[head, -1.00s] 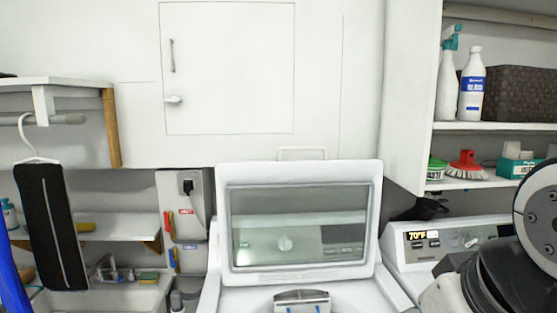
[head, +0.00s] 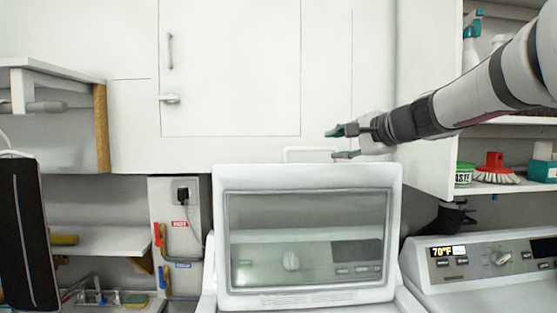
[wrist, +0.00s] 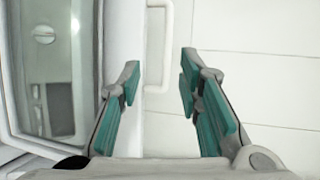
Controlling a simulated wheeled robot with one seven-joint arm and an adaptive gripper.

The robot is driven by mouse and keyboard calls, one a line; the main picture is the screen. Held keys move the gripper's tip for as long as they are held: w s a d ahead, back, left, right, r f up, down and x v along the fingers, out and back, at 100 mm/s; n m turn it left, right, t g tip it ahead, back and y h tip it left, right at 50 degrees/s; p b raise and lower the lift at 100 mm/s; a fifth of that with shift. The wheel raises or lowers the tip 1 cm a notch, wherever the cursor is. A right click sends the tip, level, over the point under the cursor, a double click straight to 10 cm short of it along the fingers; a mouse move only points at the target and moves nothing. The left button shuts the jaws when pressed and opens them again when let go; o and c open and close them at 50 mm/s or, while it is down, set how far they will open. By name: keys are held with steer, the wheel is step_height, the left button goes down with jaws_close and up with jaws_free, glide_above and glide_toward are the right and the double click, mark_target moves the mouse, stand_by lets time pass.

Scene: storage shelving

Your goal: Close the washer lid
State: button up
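The washer lid (head: 392,205) stands open and upright, a white frame around a glass window (head: 300,240). A thin white loop handle (head: 308,150) rises at its top edge. In the wrist view the lid (wrist: 115,30) is at left and the handle (wrist: 167,40) is near the top middle. My gripper (head: 338,143) reaches in from the right, just above the lid's top edge by the handle's right end. Its teal-padded fingers (wrist: 160,88) are open, with the handle seen in the gap beyond them. I cannot tell whether a finger touches the lid.
A second machine (head: 480,268) with a control panel stands at right. A shelf unit with a brush (head: 495,172) is above it, partly behind my arm. White cabinet doors (head: 235,70) back the lid.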

mark_target(312, 149)
steer(key=shift+m+t, duration=0.3)
steer(key=shift+m, duration=0.1)
steer(key=x, duration=0.5)
steer(key=p+x, duration=0.1)
steer(key=x, duration=0.3)
steer(key=d+p+x, duration=0.1)
steer(key=x, duration=0.4)
steer(key=shift+w+r, duration=0.1)
steer(key=shift+w, duration=0.45)
jaws_close()
